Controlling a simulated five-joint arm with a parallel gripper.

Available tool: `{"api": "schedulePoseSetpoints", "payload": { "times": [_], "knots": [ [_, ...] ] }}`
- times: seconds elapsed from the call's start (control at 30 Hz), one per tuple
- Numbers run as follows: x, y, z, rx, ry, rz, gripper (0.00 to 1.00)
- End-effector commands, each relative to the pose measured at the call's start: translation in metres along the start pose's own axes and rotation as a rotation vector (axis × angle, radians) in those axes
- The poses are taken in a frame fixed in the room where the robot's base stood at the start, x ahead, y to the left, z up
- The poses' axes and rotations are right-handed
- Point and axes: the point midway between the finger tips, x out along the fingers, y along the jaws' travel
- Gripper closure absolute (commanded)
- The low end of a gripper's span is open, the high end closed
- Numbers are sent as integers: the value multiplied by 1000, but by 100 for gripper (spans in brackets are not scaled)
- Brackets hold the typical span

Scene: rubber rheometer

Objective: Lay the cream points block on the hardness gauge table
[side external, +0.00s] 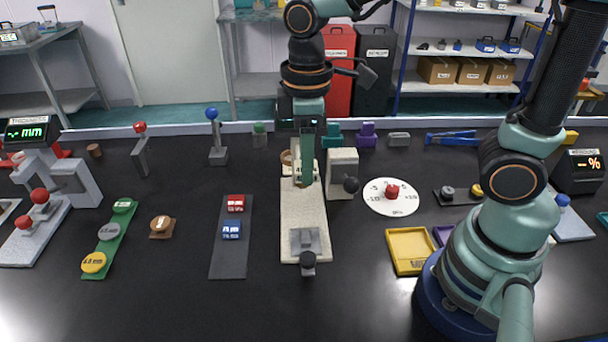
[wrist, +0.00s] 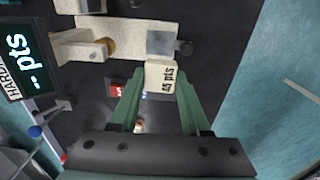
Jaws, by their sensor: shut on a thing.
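My gripper (wrist: 160,80) is shut on the cream points block (wrist: 160,77), marked "45 pts", held between the green fingertips. I cannot tell whether the held block touches the gauge.
A dark strip (side external: 229,262) with red and blue blocks lies left of the gauge. A cream block-shaped stand (side external: 342,174) with a black knob and a white dial (side external: 380,204) are to its right. A yellow tray (side external: 410,268) is further right. Bare black bench lies in front.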

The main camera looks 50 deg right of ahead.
Motion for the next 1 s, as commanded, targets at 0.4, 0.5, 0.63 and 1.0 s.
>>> {"api": "schedulePoseSetpoints", "payload": {
  "times": [0.4,0.5,0.63,1.0],
  "knots": [
    [98,-1,1,0,-5,-3,100],
    [110,0,0,0,-2,-1,100],
    [116,0,0,0,0,0,100],
    [152,0,0,0,0,0,100]
  ]
}}
